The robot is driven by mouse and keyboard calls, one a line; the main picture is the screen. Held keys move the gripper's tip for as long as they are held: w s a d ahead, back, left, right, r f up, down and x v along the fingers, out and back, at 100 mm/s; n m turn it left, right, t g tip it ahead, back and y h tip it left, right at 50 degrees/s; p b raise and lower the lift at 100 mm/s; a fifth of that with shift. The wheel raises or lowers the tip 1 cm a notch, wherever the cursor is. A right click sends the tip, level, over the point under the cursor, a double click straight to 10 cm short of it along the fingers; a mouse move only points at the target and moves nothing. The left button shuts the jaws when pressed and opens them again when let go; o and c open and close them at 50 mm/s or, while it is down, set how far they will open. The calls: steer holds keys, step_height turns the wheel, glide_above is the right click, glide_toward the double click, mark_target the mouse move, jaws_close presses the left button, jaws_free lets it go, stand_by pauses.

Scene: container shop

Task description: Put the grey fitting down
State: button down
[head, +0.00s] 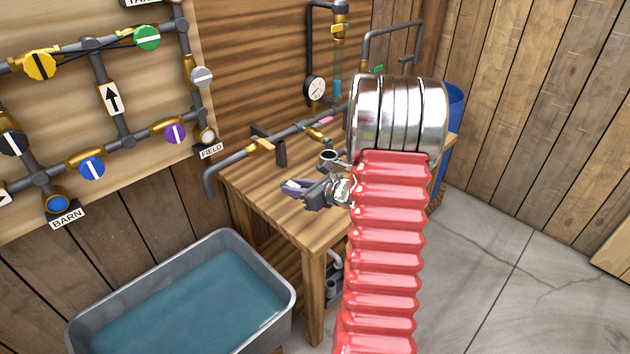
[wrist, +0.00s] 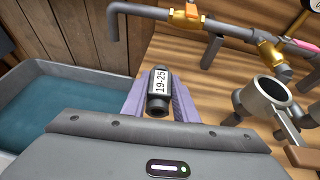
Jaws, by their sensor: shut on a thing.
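My gripper (wrist: 160,98) has purple fingers shut on a small dark grey fitting (wrist: 158,84) with a white label reading "19-25". In the head view my gripper (head: 293,187) is small, over the front left part of the wooden bench (head: 270,208). There the fitting is too small to make out clearly. In the wrist view the bench top (wrist: 205,85) lies beyond and to the right of the fitting. I cannot tell how high the fitting is above it.
A grey trough of water (head: 285,290) stands left of the bench. On the bench are a grey pipe with brass valves (head: 260,146), a round metal holder (wrist: 265,98) just right of my gripper, and a gauge (head: 315,88). The bench's front left corner is bare.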

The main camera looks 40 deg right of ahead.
steer(key=s+a+f+n+g+y, duration=0.1)
steer(key=a+f+n+y, duration=0.3)
steer(key=a, duration=1.2)
steer(key=s+a+f+n+g+y, duration=0.1)
steer(key=a+f+n+g+y, duration=0.3)
steer(key=a, duration=1.3)
step_height(320, 180, down, 5)
steer(key=shift+s+r+n+y, duration=0.1)
steer(key=shift+s+n+y, duration=0.05)
steer(key=shift+n+y, duration=0.55)
steer(key=shift+s+g, duration=0.15)
steer(key=shift+g, duration=0.25)
